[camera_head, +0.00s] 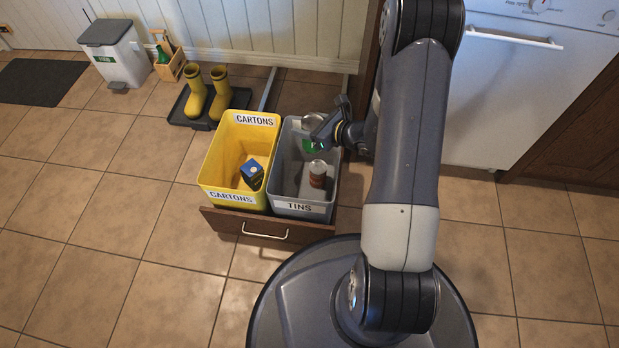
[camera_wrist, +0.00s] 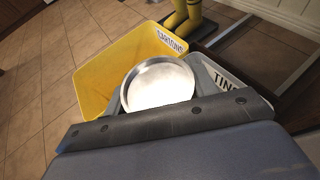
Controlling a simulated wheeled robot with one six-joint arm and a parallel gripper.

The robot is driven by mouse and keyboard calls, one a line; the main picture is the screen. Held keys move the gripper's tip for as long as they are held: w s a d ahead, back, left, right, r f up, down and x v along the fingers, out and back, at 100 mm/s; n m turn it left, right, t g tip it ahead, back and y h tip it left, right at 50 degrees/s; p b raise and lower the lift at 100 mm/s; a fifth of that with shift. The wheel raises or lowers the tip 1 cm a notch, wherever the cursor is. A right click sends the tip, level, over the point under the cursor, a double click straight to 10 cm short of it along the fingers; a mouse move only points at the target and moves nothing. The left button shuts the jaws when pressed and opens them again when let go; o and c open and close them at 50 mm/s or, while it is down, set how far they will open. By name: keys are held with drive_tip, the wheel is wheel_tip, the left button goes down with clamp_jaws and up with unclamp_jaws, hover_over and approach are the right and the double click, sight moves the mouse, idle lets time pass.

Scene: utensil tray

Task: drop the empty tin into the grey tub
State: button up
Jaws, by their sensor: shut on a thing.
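The empty tin (camera_head: 309,146) has a green label and a bare silver end. In the wrist view its round silver end (camera_wrist: 158,84) faces the camera. My gripper (camera_head: 322,130) is shut on it and holds it over the back part of the grey tub (camera_head: 285,160), labelled TINS. How far the tin is above the rim is hard to tell. In the wrist view the dark gripper edge (camera_wrist: 165,122) hides the near side of the tin and much of the tub.
Another tin (camera_head: 317,174), brownish-red, stands in the grey tub near its front. The yellow tub (camera_head: 212,160), labelled CARTONS, sits beside it and holds a blue carton (camera_head: 252,173). Both stand in a pulled-out drawer (camera_head: 262,229). Yellow boots (camera_head: 207,93) are behind left.

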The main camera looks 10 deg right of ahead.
sight(309, 119)
drive_tip(key=o, duration=1.3)
drive_tip(key=p+v, duration=0.3)
drive_tip(key=v, duration=0.8)
drive_tip(key=shift+a+f, duration=0.1)
drive_tip(key=b+x, duration=0.3)
drive_tip(key=x, duration=0.8)
wheel_tip(309, 119, up, 4)
drive_tip(key=p, duration=0.2)
drive_tip(key=shift+p, duration=0.3)
drive_tip(key=shift+r+p, duration=0.3)
drive_tip(key=shift+r, duration=0.4)
drive_tip(key=shift+f, duration=0.15)
